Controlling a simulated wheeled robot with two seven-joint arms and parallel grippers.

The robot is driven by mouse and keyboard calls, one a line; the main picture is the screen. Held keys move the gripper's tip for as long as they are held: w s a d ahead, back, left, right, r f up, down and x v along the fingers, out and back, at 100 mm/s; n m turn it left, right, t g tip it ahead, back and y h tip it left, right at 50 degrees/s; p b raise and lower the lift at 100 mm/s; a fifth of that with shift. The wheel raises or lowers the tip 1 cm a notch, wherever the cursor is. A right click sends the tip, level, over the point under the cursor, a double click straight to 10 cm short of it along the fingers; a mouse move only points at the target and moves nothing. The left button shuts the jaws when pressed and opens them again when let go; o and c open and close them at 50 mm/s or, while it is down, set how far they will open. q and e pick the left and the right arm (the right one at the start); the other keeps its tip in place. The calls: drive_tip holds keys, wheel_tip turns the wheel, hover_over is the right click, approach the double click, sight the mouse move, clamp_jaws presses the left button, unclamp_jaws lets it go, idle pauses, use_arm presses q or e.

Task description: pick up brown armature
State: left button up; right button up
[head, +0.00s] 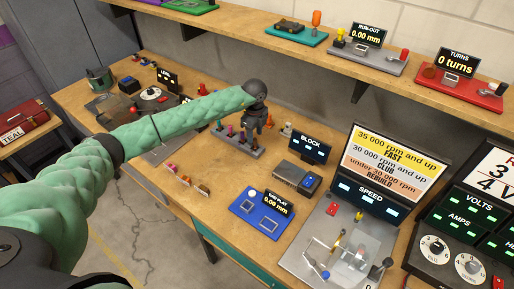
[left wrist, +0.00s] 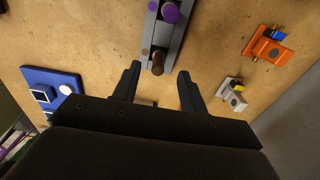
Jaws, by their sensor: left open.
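The brown armature (left wrist: 157,66) shows in the left wrist view as a short brown cylinder standing at the near end of a grey block (left wrist: 168,42). A purple armature (left wrist: 169,12) stands farther along the same block. My left gripper (left wrist: 157,74) is open and empty, with one finger to each side of the brown armature's end of the block. I cannot tell its height above the armature. In the head view my left gripper (head: 255,128) is over the grey block (head: 238,147) and hides much of its right end. My right gripper is not in view.
A display marked BLOCK (head: 311,147) and a grey box (head: 298,177) are right of the block. A blue play gauge (head: 247,212) is in front. A shelf (head: 290,50) runs above.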

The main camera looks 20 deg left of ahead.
sight(255, 139)
use_arm(q)
drive_tip(key=shift+w+d+f, duration=0.1)
drive_tip(key=shift+f, duration=0.3)
drive_tip(key=f, duration=0.1)
drive_tip(key=f+b, duration=0.1)
drive_tip(key=f, duration=0.2)
drive_tip(key=shift+s, duration=0.3)
drive_tip(key=shift+w+f, duration=0.15)
drive_tip(key=c, duration=0.7)
clamp_jaws()
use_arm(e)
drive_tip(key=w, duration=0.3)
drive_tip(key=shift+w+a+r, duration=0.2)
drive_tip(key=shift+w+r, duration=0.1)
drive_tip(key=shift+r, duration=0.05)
